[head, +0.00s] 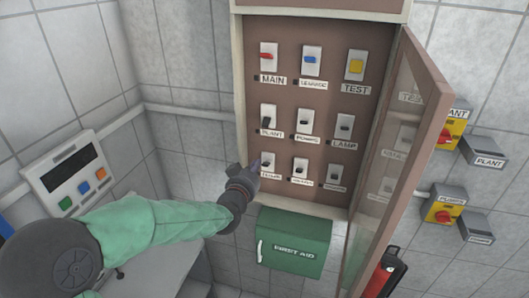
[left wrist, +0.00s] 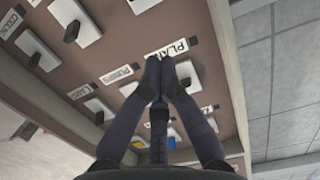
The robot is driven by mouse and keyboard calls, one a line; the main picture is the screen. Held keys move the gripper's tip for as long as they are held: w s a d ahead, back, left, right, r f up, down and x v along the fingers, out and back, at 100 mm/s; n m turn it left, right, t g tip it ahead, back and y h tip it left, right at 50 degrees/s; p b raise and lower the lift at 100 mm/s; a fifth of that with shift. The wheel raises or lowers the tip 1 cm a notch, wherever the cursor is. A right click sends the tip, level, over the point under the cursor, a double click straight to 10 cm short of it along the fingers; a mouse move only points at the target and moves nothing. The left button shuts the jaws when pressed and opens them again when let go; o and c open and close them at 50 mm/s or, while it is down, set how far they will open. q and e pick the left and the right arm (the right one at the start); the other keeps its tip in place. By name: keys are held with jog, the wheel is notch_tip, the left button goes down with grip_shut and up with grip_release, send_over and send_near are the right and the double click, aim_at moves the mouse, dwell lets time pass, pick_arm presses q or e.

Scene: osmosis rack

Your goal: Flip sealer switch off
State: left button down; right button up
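An open brown switch cabinet (head: 290,93) holds rows of rocker switches on white plates. I cannot read a sealer label for certain. The bottom-left switch (head: 268,159) has a blurred label (head: 270,173), and the bottom-middle label (head: 300,183) is also too small to read. My left gripper (head: 257,163) is just left of the bottom-left switch. In the left wrist view its fingertips (left wrist: 157,64) are together with nothing between them, near the PLANT label (left wrist: 172,47); contact cannot be told. My right gripper is not in view.
The cabinet's glazed door (head: 400,150) stands open on the right. A green first aid box (head: 293,243) hangs below. A white panel with coloured buttons (head: 75,172) is at left. Red-knobbed yellow switches (head: 443,208) and a fire extinguisher (head: 385,275) are at right.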

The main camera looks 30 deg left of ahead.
aim_at(268, 144)
pick_arm(q)
jog(key=shift+r, duration=0.3)
jog(key=p+x, duration=0.1)
jog(key=x, duration=0.9)
jog(key=shift+w+a+f+p, duration=0.1)
jog(key=shift+w+p, duration=0.05)
jog(key=shift+p, duration=0.2)
jog(key=shift+s+f, duration=0.3)
jog(key=shift+f, duration=0.25)
jog(key=shift+s+f, duration=0.3)
jog(key=shift+f, duration=0.25)
jog(key=shift+s+d+f, duration=0.2)
jog(key=shift+s+f, duration=0.15)
jog(key=shift+f, duration=0.25)
